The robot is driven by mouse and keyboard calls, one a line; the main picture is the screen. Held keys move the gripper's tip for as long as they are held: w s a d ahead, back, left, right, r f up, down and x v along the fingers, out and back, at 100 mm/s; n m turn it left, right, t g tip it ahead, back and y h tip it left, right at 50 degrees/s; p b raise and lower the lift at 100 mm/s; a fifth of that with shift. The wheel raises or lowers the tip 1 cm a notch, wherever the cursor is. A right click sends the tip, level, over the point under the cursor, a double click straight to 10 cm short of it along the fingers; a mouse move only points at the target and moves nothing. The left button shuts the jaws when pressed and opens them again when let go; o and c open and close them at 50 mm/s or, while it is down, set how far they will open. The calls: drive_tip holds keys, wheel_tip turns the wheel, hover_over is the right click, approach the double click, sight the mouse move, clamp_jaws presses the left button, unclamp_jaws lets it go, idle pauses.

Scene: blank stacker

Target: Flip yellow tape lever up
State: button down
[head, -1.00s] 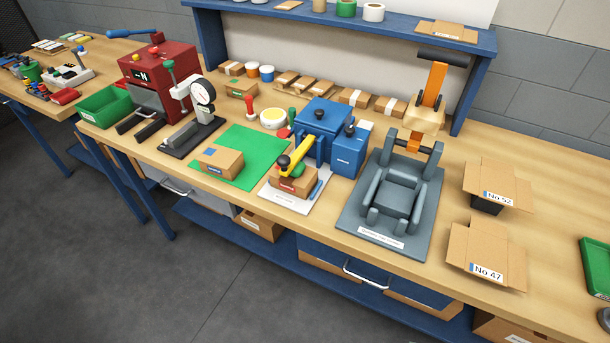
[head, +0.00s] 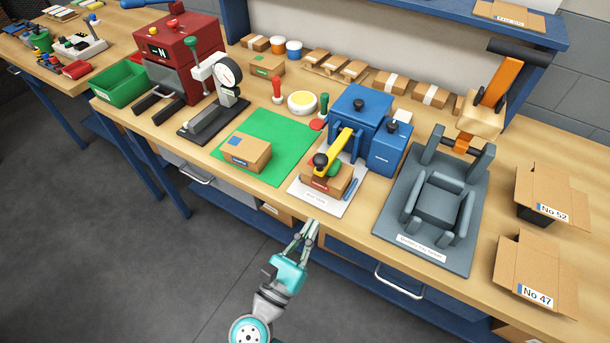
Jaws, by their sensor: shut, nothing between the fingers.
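The yellow tape lever (head: 336,147) is a yellow bar with a black ball knob (head: 320,159) at its near end. It slopes down from the blue machine (head: 357,122) toward the bench front, so it is lowered. The knob lies over a small cardboard box (head: 326,183) on a white labelled sheet (head: 310,197). My gripper (head: 313,223) is at the front edge of the bench, below and just in front of the white sheet. Its fingers are close together, shut and empty, and it is apart from the lever.
Left of the lever, a cardboard box (head: 246,151) sits on a green mat (head: 224,144). A grey fixture (head: 463,250) with an orange lever (head: 498,82) stands to the right. A blue drawer with a handle (head: 398,283) is under the bench. A blue pen-like item lies beside the box.

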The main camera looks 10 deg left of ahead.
drive_tip(key=a, duration=0.2)
drive_tip(key=a+m, duration=0.1)
drive_tip(key=shift+w+a+g+y, duration=0.3)
drive_tip(key=shift+w+g, duration=0.05)
drive_tip(key=shift+g, duration=0.05)
drive_tip(key=x, duration=1)
drive_tip(key=shift+r, duration=0.15)
